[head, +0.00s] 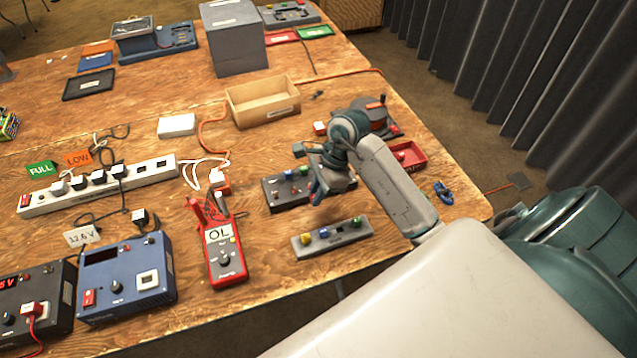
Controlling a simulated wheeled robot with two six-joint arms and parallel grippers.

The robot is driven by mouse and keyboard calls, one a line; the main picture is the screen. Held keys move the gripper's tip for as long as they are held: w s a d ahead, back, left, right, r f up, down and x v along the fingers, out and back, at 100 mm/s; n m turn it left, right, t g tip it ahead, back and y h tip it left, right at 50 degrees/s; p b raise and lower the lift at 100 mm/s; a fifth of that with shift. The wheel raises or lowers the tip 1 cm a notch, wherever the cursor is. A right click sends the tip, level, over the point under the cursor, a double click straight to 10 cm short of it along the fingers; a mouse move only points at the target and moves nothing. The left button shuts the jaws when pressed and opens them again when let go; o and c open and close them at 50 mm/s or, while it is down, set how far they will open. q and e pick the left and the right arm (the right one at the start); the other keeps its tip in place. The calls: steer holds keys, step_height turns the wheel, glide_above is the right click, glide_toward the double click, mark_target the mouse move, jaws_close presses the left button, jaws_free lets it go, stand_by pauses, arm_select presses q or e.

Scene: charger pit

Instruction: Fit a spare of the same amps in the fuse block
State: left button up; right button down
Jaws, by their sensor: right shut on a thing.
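A dark box (276,196) with small blue and green pieces on top stands right of the red meter and looks like the fuse block. My right arm hides its right part. A grey rack (309,246) in front of it holds a yellow fuse (306,239), a blue fuse (324,234) and a green fuse (356,222). A dark gap shows between the blue and green ones. My right gripper (318,190) is over the dark box's right side, shut on a small piece. That piece is hidden, probably a fuse. My left gripper is out of view.
A red meter reading OL (222,250) stands at the left. A red tray (408,158) and a blue tool (443,192) lie to the right. A wooden box (262,108) stands behind. A power strip (95,188) is farther left.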

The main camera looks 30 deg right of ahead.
steer(key=w+d+r+p, duration=0.2)
steer(key=w+d+r, duration=0.1)
steer(key=w+d, duration=0.7)
steer(key=shift+w+d+b+x, duration=0.15)
steer(key=shift+b+x, duration=0.65)
steer(key=shift+x, duration=0.6)
steer(key=shift+w+d+b+x, duration=0.15)
steer(key=shift+b+x, duration=0.65)
steer(key=shift+x, duration=0.6)
steer(key=shift+f, duration=0.25)
steer(key=shift+b, duration=0.5)
steer(key=shift+b, duration=0.55)
